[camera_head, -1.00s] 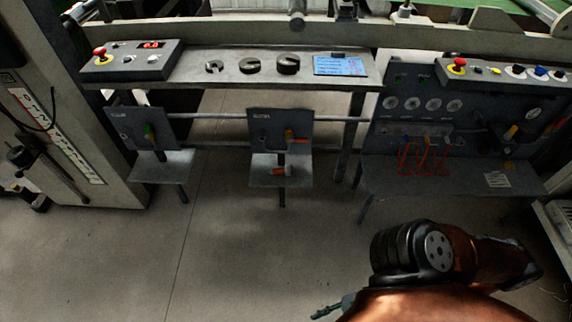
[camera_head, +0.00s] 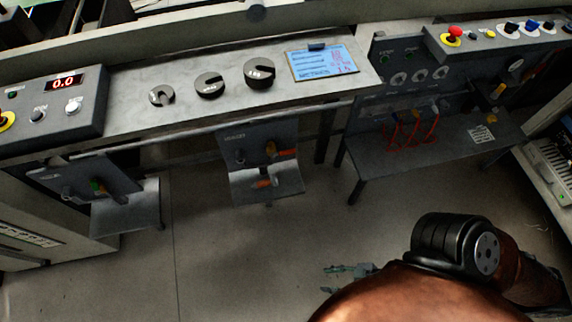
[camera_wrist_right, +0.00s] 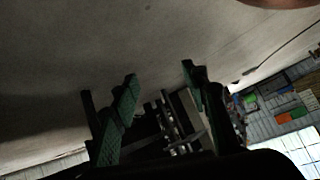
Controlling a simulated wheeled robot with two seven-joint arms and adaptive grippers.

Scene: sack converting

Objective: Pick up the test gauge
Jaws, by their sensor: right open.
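I cannot tell for sure which item is the test gauge. Several round pale dials (camera_head: 419,76) sit on the dark upright panel at the right in the head view. A small orange-ended item (camera_head: 264,183) lies on the middle hanging shelf, too small to identify. My right gripper (camera_head: 350,270) is low over the floor in the head view, apart from the panels and shelves, its green fingers partly hidden behind my arm. In the right wrist view the right gripper (camera_wrist_right: 160,72) is open, with nothing held between its fingers. My left gripper is not in view.
A control box (camera_head: 50,115) stands at left. A low shelf (camera_head: 380,170) carries red looped tubes. Floor in front is clear.

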